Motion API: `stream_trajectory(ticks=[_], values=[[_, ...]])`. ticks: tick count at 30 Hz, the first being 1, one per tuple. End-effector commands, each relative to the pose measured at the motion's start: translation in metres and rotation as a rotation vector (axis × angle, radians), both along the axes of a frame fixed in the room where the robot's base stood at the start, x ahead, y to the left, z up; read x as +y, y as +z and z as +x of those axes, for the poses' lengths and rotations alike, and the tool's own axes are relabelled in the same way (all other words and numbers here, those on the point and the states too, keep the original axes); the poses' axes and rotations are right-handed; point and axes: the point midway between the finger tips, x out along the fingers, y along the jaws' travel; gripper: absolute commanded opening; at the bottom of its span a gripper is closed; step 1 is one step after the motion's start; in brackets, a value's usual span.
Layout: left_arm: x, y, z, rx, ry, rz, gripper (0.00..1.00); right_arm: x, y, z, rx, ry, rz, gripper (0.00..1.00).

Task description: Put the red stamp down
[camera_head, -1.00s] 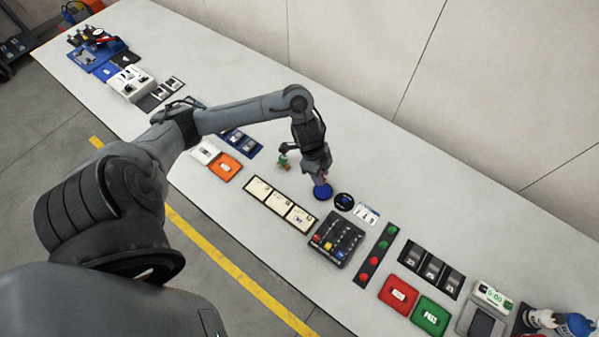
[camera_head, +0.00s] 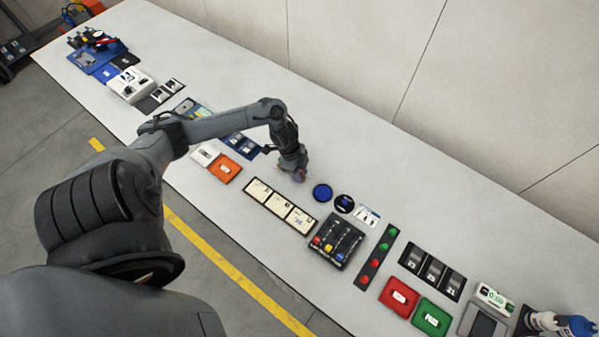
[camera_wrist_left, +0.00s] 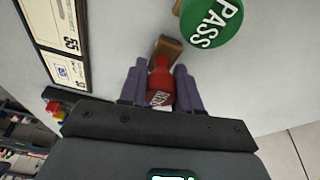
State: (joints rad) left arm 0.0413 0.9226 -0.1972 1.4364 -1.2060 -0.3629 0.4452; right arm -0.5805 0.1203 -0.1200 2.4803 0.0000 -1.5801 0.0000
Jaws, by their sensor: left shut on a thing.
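The red stamp (camera_wrist_left: 160,84) is between the two fingers of my left gripper (camera_wrist_left: 160,88) in the left wrist view, with a tan block at its far end. The gripper is shut on it. A green stamp marked PASS (camera_wrist_left: 213,22) is close beyond the red stamp in the left wrist view. I cannot tell whether the red stamp touches the table. My right gripper is not in view.
A row of cream cards (camera_head: 280,207) lies in front of the gripper. An orange tray (camera_head: 225,168) is to the left. A dark round item (camera_head: 344,203) and a black box with coloured buttons (camera_head: 336,242) are to the right. The table (camera_head: 400,190) is clear toward the wall.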

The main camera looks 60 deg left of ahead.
Motion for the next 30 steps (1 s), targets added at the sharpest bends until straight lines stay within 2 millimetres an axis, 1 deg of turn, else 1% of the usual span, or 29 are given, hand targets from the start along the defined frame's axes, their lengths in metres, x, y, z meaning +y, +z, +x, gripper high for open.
stream_trajectory(ticks=[13, 14, 18, 19, 26, 30], values=[[0.0003, -0.0065, -0.0001, 0.000, -0.001, 0.001, 0.13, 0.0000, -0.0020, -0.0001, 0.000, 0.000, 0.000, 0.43], [0.0004, -0.0067, -0.0001, 0.001, -0.001, 0.002, 0.34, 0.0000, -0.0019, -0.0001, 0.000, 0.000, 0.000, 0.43], [0.0002, -0.0060, -0.0001, 0.000, -0.001, 0.001, 0.56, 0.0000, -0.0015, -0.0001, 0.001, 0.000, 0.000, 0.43], [0.0002, -0.0060, -0.0001, 0.000, -0.001, 0.001, 0.58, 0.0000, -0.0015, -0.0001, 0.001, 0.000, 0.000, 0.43], [0.0002, -0.0058, -0.0001, 0.000, -0.001, 0.001, 0.58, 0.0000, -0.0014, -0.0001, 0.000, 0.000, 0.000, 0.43], [0.0005, -0.0009, 0.0002, 0.000, -0.001, 0.002, 0.58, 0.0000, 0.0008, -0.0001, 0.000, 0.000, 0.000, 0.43]])
